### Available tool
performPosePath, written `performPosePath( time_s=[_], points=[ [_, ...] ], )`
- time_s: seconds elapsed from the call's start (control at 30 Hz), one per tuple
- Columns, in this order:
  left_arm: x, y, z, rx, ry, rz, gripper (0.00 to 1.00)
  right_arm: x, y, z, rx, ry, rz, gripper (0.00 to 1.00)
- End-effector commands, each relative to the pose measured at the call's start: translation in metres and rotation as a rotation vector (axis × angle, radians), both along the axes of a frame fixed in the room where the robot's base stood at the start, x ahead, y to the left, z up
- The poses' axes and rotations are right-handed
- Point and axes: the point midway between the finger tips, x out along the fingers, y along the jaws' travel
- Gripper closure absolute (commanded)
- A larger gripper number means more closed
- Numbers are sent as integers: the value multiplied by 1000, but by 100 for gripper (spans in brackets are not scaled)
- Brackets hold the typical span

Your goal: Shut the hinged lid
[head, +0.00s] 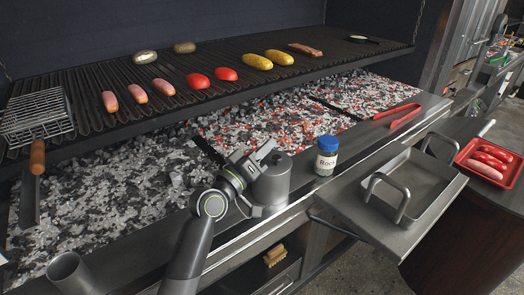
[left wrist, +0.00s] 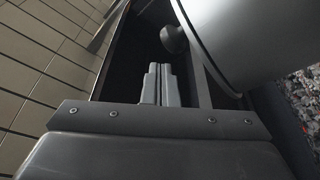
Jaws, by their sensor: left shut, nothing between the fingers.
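A grey metal canister (head: 271,184) stands on the ledge in front of the coals. My left gripper (head: 266,147) is at the canister's top left, its fingers shut and empty. In the left wrist view the shut fingers (left wrist: 161,82) point toward a dark gap. A smooth grey curved surface (left wrist: 255,38) fills the upper right there, with a dark round knob (left wrist: 173,38) at its left edge. I cannot tell whether this surface is the lid or the canister wall. The lid's hinge and angle are hidden by my gripper in the head view. My right gripper is out of view.
A blue-capped jar (head: 326,157) stands just right of the canister. Red tongs (head: 398,116) lie farther right on the ledge. A handled metal tray (head: 426,192) and a red tray of sausages (head: 465,158) are at the right. The loaded grill grate (head: 230,88) overhangs the coals.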

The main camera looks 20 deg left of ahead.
Motion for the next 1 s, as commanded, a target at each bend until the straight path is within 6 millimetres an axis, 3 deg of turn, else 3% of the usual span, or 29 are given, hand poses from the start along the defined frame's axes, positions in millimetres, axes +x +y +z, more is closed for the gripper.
performPosePath(
  time_s=[0.3, 0.6, 1.0],
  points=[
    [-3, -5, -15, -2, 2, 0, 100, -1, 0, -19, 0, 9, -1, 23],
    [-4, -6, -21, -2, 3, 0, 100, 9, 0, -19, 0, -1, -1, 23],
    [-4, -6, -24, -1, 11, -2, 100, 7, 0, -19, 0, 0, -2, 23]
  ],
)
